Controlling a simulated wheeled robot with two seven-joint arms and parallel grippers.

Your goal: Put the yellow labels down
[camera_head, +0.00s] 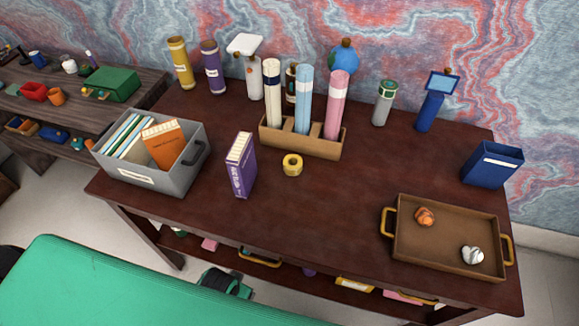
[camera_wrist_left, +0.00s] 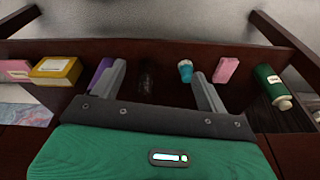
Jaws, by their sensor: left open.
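A small yellow roll (camera_head: 292,164), which looks like the yellow labels, stands on the dark desk top (camera_head: 310,200), just in front of the brown tube holder. It touches nothing but the desk. My left gripper (camera_wrist_left: 160,76) shows only in the left wrist view. Its two grey fingers are wide apart, with nothing visibly held between them. It faces the shelf under the desk, and the yellow roll is not in that view. My right gripper is in neither view.
A purple book (camera_head: 240,165) stands left of the roll, near a grey bin (camera_head: 180,178). A brown holder (camera_head: 330,148) with tall tubes is behind. A brown tray (camera_head: 440,258) is at right. Small items, including a yellow box (camera_wrist_left: 55,70), lie on the shelf below. The desk's middle is clear.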

